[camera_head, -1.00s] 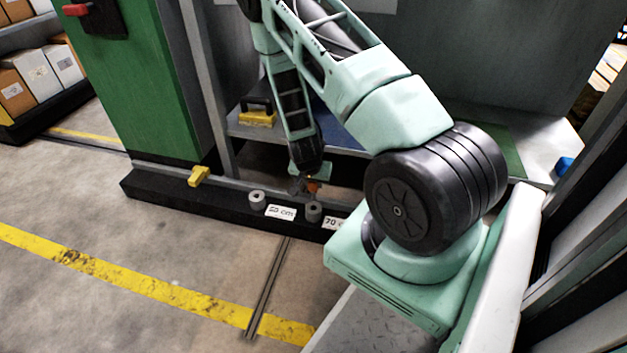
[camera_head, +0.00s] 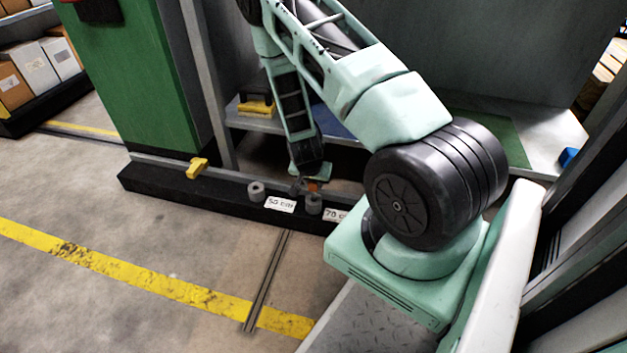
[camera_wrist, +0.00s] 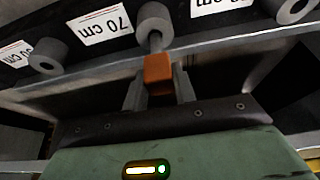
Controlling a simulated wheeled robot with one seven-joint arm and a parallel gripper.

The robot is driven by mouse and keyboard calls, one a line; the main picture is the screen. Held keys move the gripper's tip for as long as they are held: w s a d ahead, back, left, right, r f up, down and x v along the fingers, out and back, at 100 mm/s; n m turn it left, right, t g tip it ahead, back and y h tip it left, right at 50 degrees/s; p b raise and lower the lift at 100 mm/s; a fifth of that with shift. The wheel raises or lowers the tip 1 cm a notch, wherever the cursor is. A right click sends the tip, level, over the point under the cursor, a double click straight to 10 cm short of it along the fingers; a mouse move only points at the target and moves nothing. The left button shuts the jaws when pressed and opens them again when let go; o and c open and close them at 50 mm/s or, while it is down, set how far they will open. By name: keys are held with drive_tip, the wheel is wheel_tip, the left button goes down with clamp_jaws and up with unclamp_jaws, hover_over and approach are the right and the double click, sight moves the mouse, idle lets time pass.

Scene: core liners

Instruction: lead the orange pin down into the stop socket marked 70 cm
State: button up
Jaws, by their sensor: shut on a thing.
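The orange pin has an orange block (camera_wrist: 158,72) as its head and a grey shaft (camera_wrist: 156,45). My gripper (camera_wrist: 158,92) is shut on the block. In the wrist view the shaft meets the mouth of the middle grey round socket (camera_wrist: 154,18); how deep its tip sits cannot be told. That socket stands beside the label 70 cm (camera_wrist: 104,22). In the head view the orange block (camera_head: 312,187) shows just above the 70 cm socket (camera_head: 313,204), under my gripper (camera_head: 305,182), which is small there.
The sockets stand on a black rail (camera_head: 160,190). The neighbouring socket (camera_head: 257,191) is beside the label 50 cm (camera_head: 281,204). Another socket (camera_wrist: 47,56) is at left in the wrist view. A yellow block (camera_head: 197,168) sits on the rail. A shelf frame stands behind.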

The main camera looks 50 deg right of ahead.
drive_tip(key=shift+f+b, duration=0.5)
drive_tip(key=shift+f, duration=0.45)
drive_tip(key=shift+f, duration=0.1)
drive_tip(key=o, duration=1.1)
drive_tip(key=p+v, duration=0.8)
drive_tip(key=v, duration=0.9)
drive_tip(key=shift+r+p, duration=0.2)
drive_tip(key=shift+p, duration=0.15)
